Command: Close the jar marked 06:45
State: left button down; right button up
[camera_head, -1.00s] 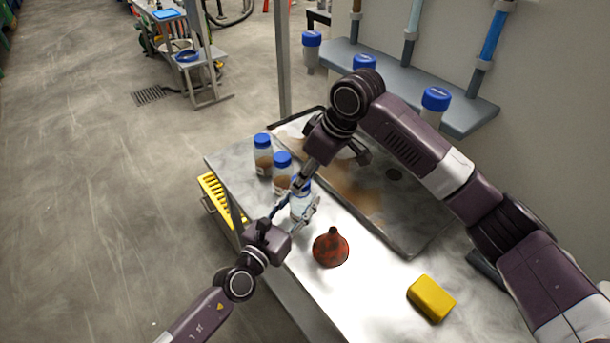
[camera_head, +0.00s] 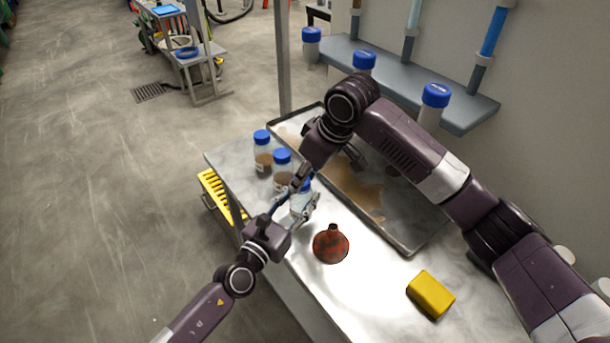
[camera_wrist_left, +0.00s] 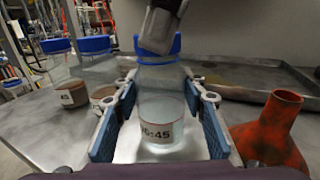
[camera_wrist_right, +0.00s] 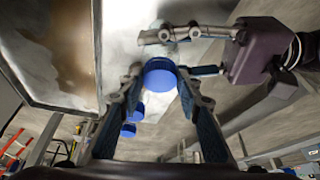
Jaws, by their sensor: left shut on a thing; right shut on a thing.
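The jar marked 06:45 (camera_wrist_left: 160,122) stands upright on the bench, clear with pale contents; its label partly shows in the left wrist view. In the head view it (camera_head: 299,204) is partly covered by my grippers. My left gripper (camera_head: 304,208) is shut around the jar's body, with blue pads (camera_wrist_left: 208,125) at its sides. My right gripper (camera_head: 299,184) is above, shut on the blue lid (camera_wrist_right: 160,74). The lid (camera_wrist_left: 176,43) is at the jar's mouth; I cannot tell whether it is fully seated.
Two blue-lidded jars (camera_head: 263,152) (camera_head: 282,170) stand close behind. A red-brown funnel (camera_head: 330,244) and a yellow block (camera_head: 431,294) are on the bench (camera_head: 365,265). A stained tray (camera_head: 408,240) lies along the wall, below a shelf (camera_head: 465,115) with blue-capped containers.

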jog(key=m, duration=0.1)
jog(key=m+h, duration=0.1)
jog(key=m, duration=0.1)
jog(key=m+t, duration=0.1)
jog(key=m, duration=0.1)
jog(key=shift+s+a, duration=0.25)
jog(key=shift+a, duration=0.1)
jog(key=m+h, duration=0.1)
jog(key=m, duration=0.3)
jog(key=m+h, duration=0.1)
jog(key=m, duration=0.1)
jog(key=shift+a+t+h, duration=0.3)
jog(key=shift+a, duration=0.1)
jog(key=m, duration=0.1)
jog(key=m+h, duration=0.1)
jog(key=m, duration=0.2)
jog(key=shift+a+m+h, duration=0.25)
jog(key=shift+m+h, duration=0.15)
jog(key=m, duration=0.1)
jog(key=m+g, duration=0.1)
jog(key=m+h, duration=0.1)
jog(key=shift+w+m, duration=0.25)
jog(key=shift+m, duration=0.05)
jog(key=shift+d+m+g+h, duration=0.1)
jog(key=shift+m+g+h, duration=0.3)
jog(key=shift+m, duration=0.5)
jog(key=o, duration=0.8)
jog(key=shift+c, duration=0.2)
